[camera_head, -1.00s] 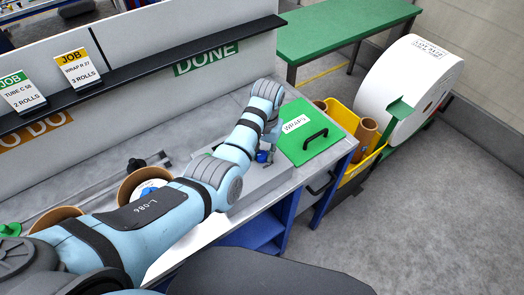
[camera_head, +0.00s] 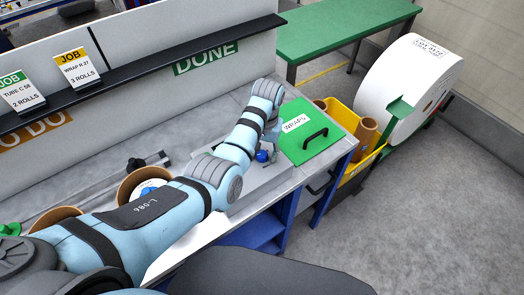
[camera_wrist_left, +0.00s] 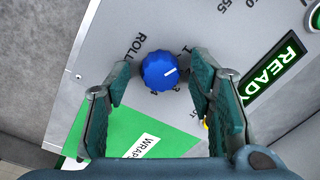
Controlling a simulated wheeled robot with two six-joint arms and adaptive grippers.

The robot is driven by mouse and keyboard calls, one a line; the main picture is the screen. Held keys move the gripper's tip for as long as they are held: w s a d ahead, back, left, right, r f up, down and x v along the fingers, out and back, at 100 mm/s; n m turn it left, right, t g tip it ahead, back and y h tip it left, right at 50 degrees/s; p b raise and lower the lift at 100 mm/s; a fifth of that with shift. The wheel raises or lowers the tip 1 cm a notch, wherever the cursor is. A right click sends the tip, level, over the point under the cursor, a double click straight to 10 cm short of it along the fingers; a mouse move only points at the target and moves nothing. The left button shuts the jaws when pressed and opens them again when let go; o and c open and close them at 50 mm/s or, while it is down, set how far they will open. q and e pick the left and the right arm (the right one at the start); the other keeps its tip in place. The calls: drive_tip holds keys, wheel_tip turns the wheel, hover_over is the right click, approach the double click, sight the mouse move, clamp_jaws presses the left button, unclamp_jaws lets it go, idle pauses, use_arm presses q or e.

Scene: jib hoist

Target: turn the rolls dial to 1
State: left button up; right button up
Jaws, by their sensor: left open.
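The blue rolls dial (camera_wrist_left: 159,70) sits on a grey panel in the left wrist view, with a white pointer line aimed to the right and slightly up. Small digits surround it; some are partly covered by a finger, so I cannot tell which one the line meets. My left gripper (camera_wrist_left: 160,82) is open, its two fingers on either side of the dial with gaps between. In the head view the dial (camera_head: 262,156) shows just below my left gripper (camera_head: 268,146), which is mostly hidden by its wrist. My right gripper is not in view.
A lit READY display (camera_wrist_left: 274,70) is to the right on the panel. A green WRAPS lid (camera_head: 307,136) with a black handle is beside the panel. A yellow bin (camera_head: 350,178) and a large white roll (camera_head: 408,85) stand beyond. Job cards lean on the shelf.

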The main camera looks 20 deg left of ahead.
sight(263, 154)
use_arm(q)
drive_tip(key=r, duration=0.7)
drive_tip(key=shift+d+r, duration=0.2)
drive_tip(key=shift+r, duration=0.05)
drive_tip(key=shift+a+f, duration=0.1)
